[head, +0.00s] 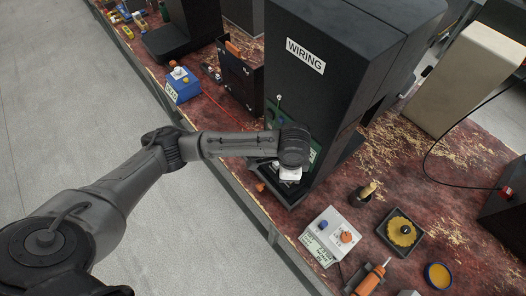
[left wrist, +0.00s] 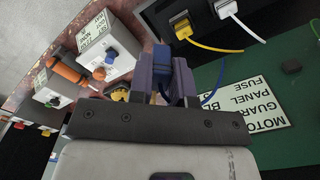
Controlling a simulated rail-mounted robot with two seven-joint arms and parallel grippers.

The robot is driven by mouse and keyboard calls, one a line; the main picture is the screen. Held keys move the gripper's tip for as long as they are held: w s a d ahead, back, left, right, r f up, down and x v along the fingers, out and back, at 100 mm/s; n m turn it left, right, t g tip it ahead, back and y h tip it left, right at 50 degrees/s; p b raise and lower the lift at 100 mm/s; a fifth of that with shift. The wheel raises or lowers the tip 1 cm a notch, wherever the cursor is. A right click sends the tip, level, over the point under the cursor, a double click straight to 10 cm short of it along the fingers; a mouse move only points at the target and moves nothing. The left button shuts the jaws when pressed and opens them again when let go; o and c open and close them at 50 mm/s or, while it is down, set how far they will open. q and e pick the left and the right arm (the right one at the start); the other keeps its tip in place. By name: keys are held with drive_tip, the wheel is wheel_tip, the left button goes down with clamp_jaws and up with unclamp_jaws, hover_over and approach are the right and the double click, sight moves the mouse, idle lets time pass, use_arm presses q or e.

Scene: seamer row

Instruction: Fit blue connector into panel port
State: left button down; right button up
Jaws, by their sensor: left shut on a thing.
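My left gripper (head: 289,172) is at the front of the black cabinet marked WIRING (head: 305,55), low by its green panel. In the left wrist view, its fingers (left wrist: 162,78) are shut on the blue connector (left wrist: 162,62), whose blue cable shows at both sides of the right finger. A yellow connector (left wrist: 182,28) and a white connector (left wrist: 224,10) with cables sit at a dark strip ahead and to the right. The blue connector is apart from them. I cannot make out an empty port. In the head view the arm hides the blue connector. My right gripper is not in view.
The green panel (left wrist: 262,85) bears a white label and a dark knob. A grey box (head: 330,235) with blue and orange knobs stands right of the cabinet. An orange-handled tool (head: 372,280) and a yellow-filled tray (head: 400,232) lie nearby. A blue box (head: 181,86) stands left.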

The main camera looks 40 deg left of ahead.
use_arm(q)
drive_tip(key=w+a+f+m, duration=0.2)
drive_tip(key=a+m, duration=0.1)
drive_tip(key=a, duration=0.2)
drive_tip(key=w+a+f+m, duration=0.2)
drive_tip(key=a+f+m, duration=0.1)
drive_tip(key=a, duration=0.2)
drive_tip(key=w+a+f+m+b, duration=0.1)
drive_tip(key=w+a+f+m, duration=0.2)
drive_tip(key=a, duration=0.2)
drive_tip(key=shift+a+f, duration=0.2)
drive_tip(key=shift+f, duration=2.1)
drive_tip(key=shift+f, duration=0.15)
drive_tip(key=c, duration=1.1)
unclamp_jaws()
drive_tip(key=shift+o, duration=0.2)
